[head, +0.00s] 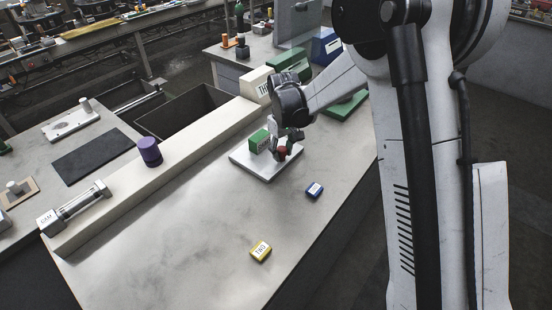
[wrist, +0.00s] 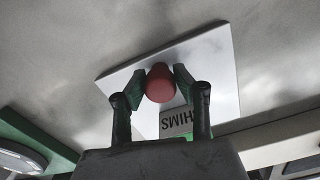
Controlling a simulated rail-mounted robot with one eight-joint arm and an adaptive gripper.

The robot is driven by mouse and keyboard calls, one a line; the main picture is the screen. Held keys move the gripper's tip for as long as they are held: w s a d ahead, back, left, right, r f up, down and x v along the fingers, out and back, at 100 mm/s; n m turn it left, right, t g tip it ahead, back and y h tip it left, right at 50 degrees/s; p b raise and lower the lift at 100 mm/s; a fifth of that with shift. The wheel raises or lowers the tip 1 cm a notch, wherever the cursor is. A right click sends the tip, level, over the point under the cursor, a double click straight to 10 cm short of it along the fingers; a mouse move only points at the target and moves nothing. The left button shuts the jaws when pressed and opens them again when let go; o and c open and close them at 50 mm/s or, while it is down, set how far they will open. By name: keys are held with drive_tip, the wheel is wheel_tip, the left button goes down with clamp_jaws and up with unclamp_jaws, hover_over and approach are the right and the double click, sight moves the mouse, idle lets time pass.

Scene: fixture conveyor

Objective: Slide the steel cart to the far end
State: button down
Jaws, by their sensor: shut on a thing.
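The steel cart (head: 262,174) is a flat pale metal plate lying on the grey table near its far part. It also shows in the wrist view (wrist: 217,62). A red knob (wrist: 160,84) stands up from the plate. My gripper (head: 284,150) is down over the plate, with its two green-padded fingers around the knob, one on each side. A green box (head: 258,141) stands on the plate beside the gripper. In the wrist view a label reading SHIMS (wrist: 177,122) shows behind the knob. The fingers partly hide the knob in the head view.
A long beige beam (head: 190,150) runs along the table's left side, with a purple cylinder (head: 149,152) and a clear-tube device (head: 75,206). A green case (head: 288,62) stands beyond.

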drive_tip(key=w+d+b, duration=0.1)
drive_tip(key=w+d, duration=0.3)
drive_tip(key=w, duration=0.1)
drive_tip(key=w+d+b, duration=0.1)
drive_tip(key=w+d, duration=0.3)
drive_tip(key=w, duration=0.1)
drive_tip(key=w+d+b, duration=0.1)
drive_tip(key=w+d, duration=0.3)
drive_tip(key=w, duration=0.1)
drive_tip(key=shift+w+d, duration=0.1)
drive_tip(key=shift+d, duration=0.25)
drive_tip(key=shift+w+d+r, duration=0.1)
drive_tip(key=shift+w+d, duration=0.1)
drive_tip(key=shift+w, duration=0.1)
drive_tip(key=c, duration=1.7)
unclamp_jaws()
drive_tip(key=o, duration=0.4)
drive_tip(key=shift+w+d, duration=0.15)
drive_tip(key=shift+c, duration=0.2)
drive_tip(key=shift+r, duration=0.4)
wheel_tip(320, 180, up, 11)
